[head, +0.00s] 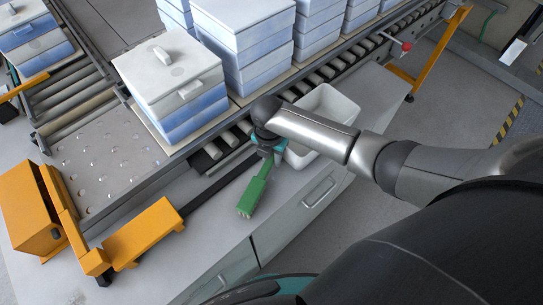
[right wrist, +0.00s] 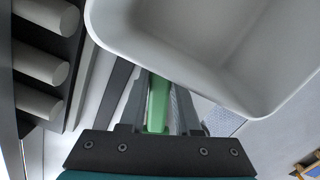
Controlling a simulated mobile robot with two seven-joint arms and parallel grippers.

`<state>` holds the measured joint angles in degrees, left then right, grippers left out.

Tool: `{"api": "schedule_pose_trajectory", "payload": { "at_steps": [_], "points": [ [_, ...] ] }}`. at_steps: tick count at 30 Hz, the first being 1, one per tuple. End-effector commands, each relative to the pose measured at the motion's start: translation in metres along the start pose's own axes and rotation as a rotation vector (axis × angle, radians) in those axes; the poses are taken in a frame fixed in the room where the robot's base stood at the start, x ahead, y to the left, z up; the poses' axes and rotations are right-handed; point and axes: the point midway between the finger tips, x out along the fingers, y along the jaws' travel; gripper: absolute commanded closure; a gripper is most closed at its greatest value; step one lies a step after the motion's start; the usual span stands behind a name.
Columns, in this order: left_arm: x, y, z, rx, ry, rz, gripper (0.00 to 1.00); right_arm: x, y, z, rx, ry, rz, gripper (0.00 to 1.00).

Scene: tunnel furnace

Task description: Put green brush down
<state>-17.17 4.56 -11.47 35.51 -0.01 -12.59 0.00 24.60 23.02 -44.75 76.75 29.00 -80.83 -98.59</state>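The green brush (head: 254,191) is in my right gripper (head: 267,161), its handle toward the gripper and its wider bristle end toward the lower left of the head view. In the right wrist view, the brush's green handle (right wrist: 157,104) lies between the two fingers of the right gripper (right wrist: 158,98). The gripper appears shut on it. The brush is over the grey counter top (head: 213,211), beside the conveyor. Whether it touches the counter cannot be told. My left gripper is not in view.
A white open bin (head: 333,103) stands just right of the right gripper, and its rim (right wrist: 170,72) is close in the wrist view. A roller conveyor (head: 231,135) carries stacked white-and-blue boxes (head: 172,85). An orange bracket (head: 146,233) is at lower left. Counter between bracket and brush is clear.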

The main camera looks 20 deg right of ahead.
Motion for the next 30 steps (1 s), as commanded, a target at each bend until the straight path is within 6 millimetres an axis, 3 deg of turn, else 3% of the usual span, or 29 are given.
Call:
{"api": "schedule_pose_trajectory", "payload": {
  "at_steps": [1,7,17,23,30],
  "points": [
    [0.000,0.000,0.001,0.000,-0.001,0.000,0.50,0.000,0.000,0.000,0.000,0.000,0.000,0.63],
    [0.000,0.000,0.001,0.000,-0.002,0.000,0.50,0.000,0.000,0.000,0.000,0.000,0.000,0.41],
    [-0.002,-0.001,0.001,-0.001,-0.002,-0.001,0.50,-0.004,0.001,0.000,0.000,0.000,0.002,0.41],
    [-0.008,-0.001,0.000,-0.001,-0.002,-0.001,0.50,-0.029,0.002,0.001,-0.002,-0.001,0.005,0.41],
    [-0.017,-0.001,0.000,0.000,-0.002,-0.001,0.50,-0.078,0.001,0.001,-0.002,-0.003,0.005,0.41]
  ]
}}
